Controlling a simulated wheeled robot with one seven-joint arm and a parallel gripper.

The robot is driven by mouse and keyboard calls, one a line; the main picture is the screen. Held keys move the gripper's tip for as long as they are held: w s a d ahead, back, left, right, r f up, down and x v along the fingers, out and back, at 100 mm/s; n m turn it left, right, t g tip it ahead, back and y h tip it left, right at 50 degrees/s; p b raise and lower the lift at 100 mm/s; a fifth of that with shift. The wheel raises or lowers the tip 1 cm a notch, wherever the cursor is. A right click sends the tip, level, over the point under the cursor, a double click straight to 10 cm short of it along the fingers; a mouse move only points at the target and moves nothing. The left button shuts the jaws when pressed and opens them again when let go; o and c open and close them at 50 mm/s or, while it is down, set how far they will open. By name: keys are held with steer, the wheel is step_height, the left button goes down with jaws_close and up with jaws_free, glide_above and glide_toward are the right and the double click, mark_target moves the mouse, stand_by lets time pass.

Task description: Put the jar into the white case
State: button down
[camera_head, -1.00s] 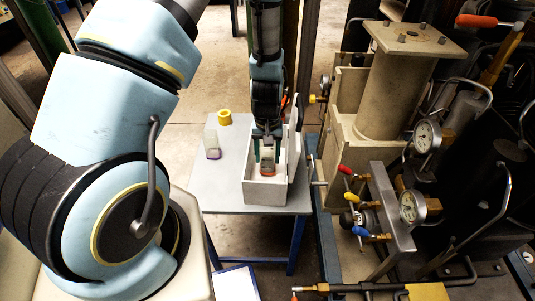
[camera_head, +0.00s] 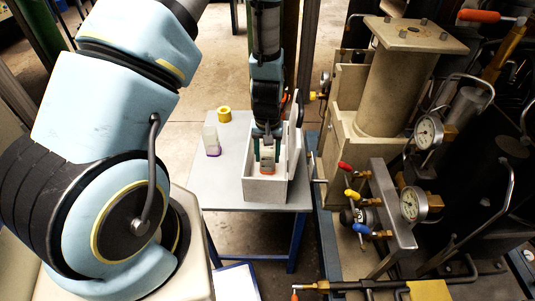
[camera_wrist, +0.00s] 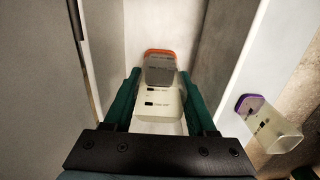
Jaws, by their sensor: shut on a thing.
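The jar (camera_wrist: 162,100) is a clear, pale container with an orange end and dark printed marks. My gripper (camera_wrist: 162,90) has green fingers shut on its two sides. In the head view, my gripper (camera_head: 266,148) points down into the open white case (camera_head: 264,191). The jar (camera_head: 268,161) is inside the case walls, between the fingers. The case lid stands raised on the right side. I cannot tell whether the jar touches the case floor.
A second clear jar with a purple end (camera_head: 211,141) stands on the grey table (camera_head: 222,180), left of the case. A yellow ring-shaped object (camera_head: 224,115) is behind it. Machinery with gauges and valves (camera_head: 385,215) stands close to the table's right.

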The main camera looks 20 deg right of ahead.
steer(key=shift+f, duration=0.15)
steer(key=shift+c, duration=0.6)
jaws_free()
step_height(320, 180, up, 18)
steer(key=p, duration=1.4)
steer(key=shift+r, duration=0.25)
stand_by(0.5)
stand_by(0.4)
steer(key=a+r+n+b, duration=0.1)
steer(key=a+r, duration=0.8)
steer(key=a, duration=0.2)
steer(key=s+a+r+n+t+b, duration=0.1)
steer(key=a+r+n, duration=0.1)
steer(key=a+r, duration=0.7)
steer(key=a, duration=0.3)
steer(key=shift+s+a+t, duration=0.2)
steer(key=shift+a+t, duration=0.1)
